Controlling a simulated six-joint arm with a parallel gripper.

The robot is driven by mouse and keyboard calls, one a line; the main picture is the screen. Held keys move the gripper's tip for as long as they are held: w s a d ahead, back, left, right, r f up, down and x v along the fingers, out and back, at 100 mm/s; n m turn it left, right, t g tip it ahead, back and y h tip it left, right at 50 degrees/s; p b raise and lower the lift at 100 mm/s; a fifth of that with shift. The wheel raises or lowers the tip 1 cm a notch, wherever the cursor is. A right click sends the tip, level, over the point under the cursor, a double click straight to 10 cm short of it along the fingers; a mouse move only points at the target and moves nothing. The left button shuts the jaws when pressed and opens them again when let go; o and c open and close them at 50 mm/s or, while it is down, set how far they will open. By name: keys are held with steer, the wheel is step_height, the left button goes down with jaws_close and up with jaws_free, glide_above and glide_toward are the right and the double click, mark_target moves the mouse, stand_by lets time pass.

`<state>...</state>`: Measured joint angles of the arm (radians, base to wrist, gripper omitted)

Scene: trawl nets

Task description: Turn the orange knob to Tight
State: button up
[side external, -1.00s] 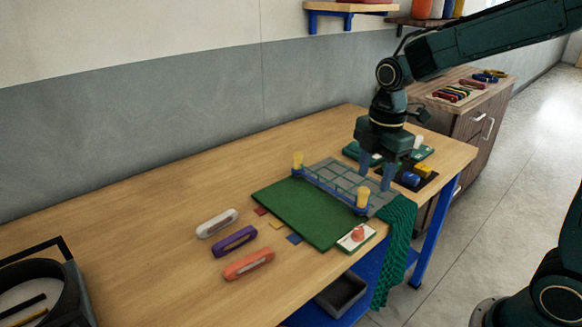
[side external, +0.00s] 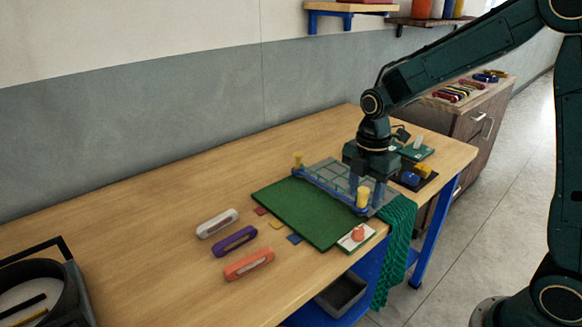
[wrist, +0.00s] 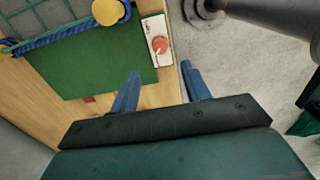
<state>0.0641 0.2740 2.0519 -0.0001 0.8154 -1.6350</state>
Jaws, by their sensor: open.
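The orange knob (side external: 358,234) sits on a small white plate (side external: 349,243) at the front right corner of the green board. The knob (wrist: 159,44) also shows in the wrist view, ahead of my fingers and between their lines. Its label is too small to read. My gripper (side external: 367,192) is open and empty, above the grey grid panel and behind the knob. In the wrist view its two blue fingers (wrist: 160,82) stand apart, touching nothing that I can tell.
A yellow-capped post (side external: 363,196) stands close to my fingers, at the end of a blue rail. A green net (side external: 397,235) hangs over the table's front edge. White, purple and orange bars (side external: 248,264) lie left of the green board (side external: 305,215).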

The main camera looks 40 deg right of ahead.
mark_target(359, 229)
step_height(359, 229, down, 10)
steer(key=shift+r, duration=0.1)
stand_by(0.4)
steer(key=shift+c, duration=0.5)
steer(key=c, duration=0.9)
